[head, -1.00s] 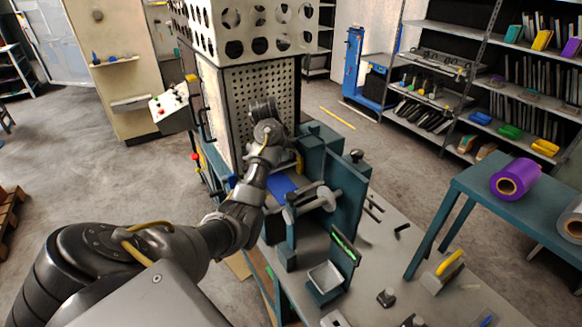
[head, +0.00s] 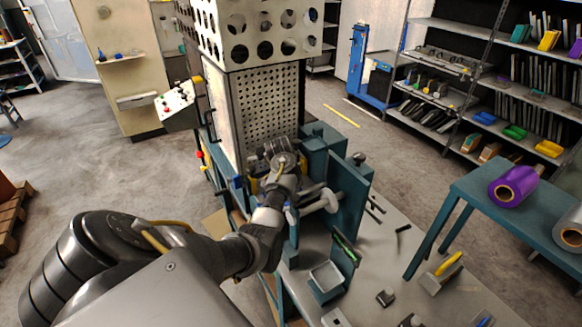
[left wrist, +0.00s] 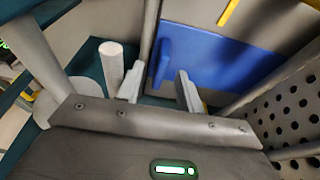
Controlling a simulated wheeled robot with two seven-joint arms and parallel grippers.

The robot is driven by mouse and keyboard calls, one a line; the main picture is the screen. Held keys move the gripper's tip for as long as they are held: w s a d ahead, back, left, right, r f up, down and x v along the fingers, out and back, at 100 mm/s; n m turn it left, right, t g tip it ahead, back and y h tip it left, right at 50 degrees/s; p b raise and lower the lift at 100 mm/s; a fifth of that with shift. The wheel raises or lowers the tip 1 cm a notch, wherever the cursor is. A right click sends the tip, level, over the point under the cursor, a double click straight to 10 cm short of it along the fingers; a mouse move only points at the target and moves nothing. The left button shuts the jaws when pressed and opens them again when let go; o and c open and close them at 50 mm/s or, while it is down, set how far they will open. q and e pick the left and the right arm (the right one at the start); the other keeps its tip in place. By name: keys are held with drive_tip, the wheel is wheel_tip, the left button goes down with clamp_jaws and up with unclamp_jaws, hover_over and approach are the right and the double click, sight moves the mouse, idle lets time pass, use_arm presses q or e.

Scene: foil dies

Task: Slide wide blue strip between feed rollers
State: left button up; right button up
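The wide blue strip (left wrist: 215,65) lies flat on a grey surface in the left wrist view. It has a raised blue tab on its near end. My left gripper (left wrist: 160,82) has its two fingers apart, with the tab between or just beyond their tips; I cannot tell whether they touch it. In the head view my left wrist (head: 284,165) is over the teal roller stand (head: 348,205) and hides its fingers and most of the strip. A pale cylinder (head: 321,202) shows on the stand, and a white one (left wrist: 112,62) in the wrist view. The gap between the rollers is hidden. My right gripper is out of view.
A perforated metal cabinet (head: 268,105) rises close behind the gripper. The stand's upright teal plates crowd the right side. A small grey tray (head: 326,275) and loose tools lie on the grey bench (head: 375,275). A teal table (head: 480,200) with a purple roll (head: 513,186) is at right.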

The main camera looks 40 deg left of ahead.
use_arm(q)
drive_tip(key=shift+w+d+f, duration=0.1)
drive_tip(key=shift+w+f, duration=0.1)
drive_tip(key=shift+f, duration=0.5)
clamp_jaws()
drive_tip(key=shift+a, duration=0.2)
drive_tip(key=shift+w+a+b, duration=0.25)
drive_tip(key=shift+a+b, duration=0.3)
drive_tip(key=shift+a, duration=0.25)
drive_tip(key=shift+w+a+b, duration=0.25)
drive_tip(key=shift+a+b, duration=0.25)
drive_tip(key=shift+a, duration=0.25)
drive_tip(key=shift+a+f+b, duration=0.15)
drive_tip(key=shift+a+b, duration=0.25)
drive_tip(key=shift+a, duration=0.5)
drive_tip(key=shift+w+a+b, duration=0.45)
drive_tip(key=shift+a+b, duration=0.05)
drive_tip(key=shift+a, duration=0.15)
